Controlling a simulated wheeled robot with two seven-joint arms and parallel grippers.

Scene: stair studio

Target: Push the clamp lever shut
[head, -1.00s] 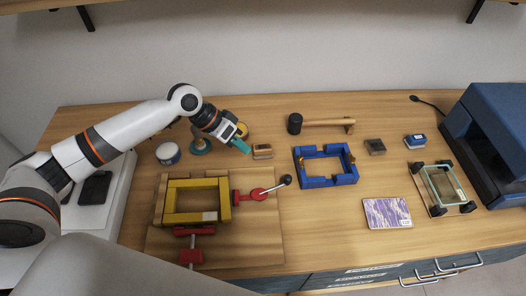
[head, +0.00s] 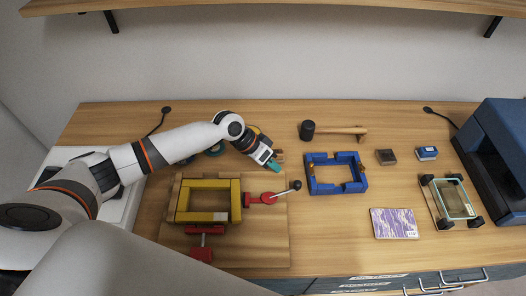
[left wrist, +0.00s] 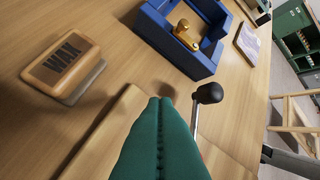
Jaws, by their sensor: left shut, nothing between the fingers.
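A red clamp (head: 264,199) sits on a wooden board (head: 255,250), at the right side of a yellow frame (head: 182,200). Its silver lever with a black knob (head: 296,185) sticks out to the right, away from the frame. My left gripper (head: 273,167) is shut and empty, with teal fingers, just behind and left of the knob. In the left wrist view the shut fingers (left wrist: 160,125) point toward the blue frame, and the black knob (left wrist: 208,93) is just right of their tips, seemingly apart. The clamp's red body is mostly hidden there. My right gripper is not in view.
A second red clamp (head: 204,237) is at the yellow frame's front side. A blue frame (head: 318,187) lies right of the lever. A wax block (left wrist: 62,67) is left of the fingers in the left wrist view. A mallet (head: 340,130) lies behind.

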